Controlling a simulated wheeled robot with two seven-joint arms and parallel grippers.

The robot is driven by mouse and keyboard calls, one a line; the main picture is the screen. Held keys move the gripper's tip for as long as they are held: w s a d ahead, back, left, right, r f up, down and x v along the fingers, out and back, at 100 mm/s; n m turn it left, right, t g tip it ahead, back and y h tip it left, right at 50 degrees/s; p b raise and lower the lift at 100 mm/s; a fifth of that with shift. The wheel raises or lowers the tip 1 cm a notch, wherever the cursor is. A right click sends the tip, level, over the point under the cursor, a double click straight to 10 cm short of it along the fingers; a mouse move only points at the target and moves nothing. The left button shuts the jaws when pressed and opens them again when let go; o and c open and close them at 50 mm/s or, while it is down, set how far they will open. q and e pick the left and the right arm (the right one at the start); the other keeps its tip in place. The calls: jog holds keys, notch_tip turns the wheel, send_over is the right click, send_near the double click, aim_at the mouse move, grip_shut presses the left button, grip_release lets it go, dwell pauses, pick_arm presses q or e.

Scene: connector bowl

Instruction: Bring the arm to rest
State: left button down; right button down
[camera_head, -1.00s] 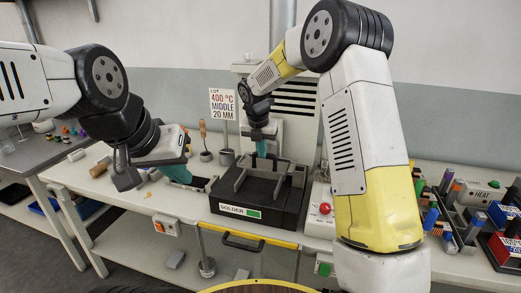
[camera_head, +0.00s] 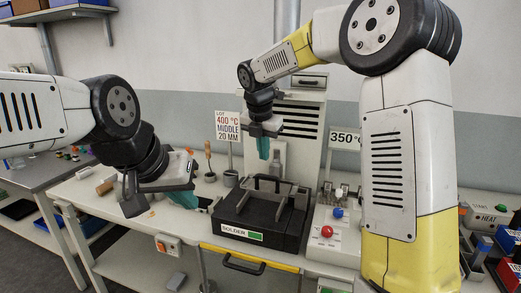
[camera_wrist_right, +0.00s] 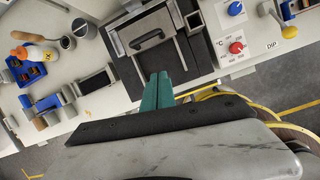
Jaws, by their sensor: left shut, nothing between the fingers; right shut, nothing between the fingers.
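My right arm comes in from the right in the head view, and its gripper (camera_head: 263,150) hangs with teal fingers pointing down, above the back of the black solder box (camera_head: 262,222). In the right wrist view the teal fingers (camera_wrist_right: 157,92) lie together, shut and empty, with the box behind them. My left gripper (camera_head: 186,199) is low over the bench, left of the solder box, its teal fingers shut and empty. The right gripper is clear of the box's grey handles.
A control box with a red knob (camera_head: 327,231) and a blue knob (camera_head: 338,213) stands right of the solder box. A lot sign (camera_head: 228,126) stands behind. Coloured parts fill racks at the far right.

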jog(key=s+d+r+m+t+y, duration=0.1)
jog(key=s+d+r+m, duration=0.2)
jog(key=s+d+m, duration=0.35)
jog(key=s+d+r+m+y, duration=0.1)
jog(key=s+d+r+m, duration=0.25)
jog(key=s+m, duration=0.55)
jog(key=s+d+f+m+t, duration=0.1)
jog(key=s+f+m, duration=0.1)
jog(key=s+m, duration=0.4)
jog(key=s+d+f+m+t+y, duration=0.1)
jog(key=s+d+f+m, duration=0.1)
jog(key=s+m, duration=0.4)
jog(key=shift+s+d+m, duration=0.25)
jog(key=shift+m, duration=0.7)
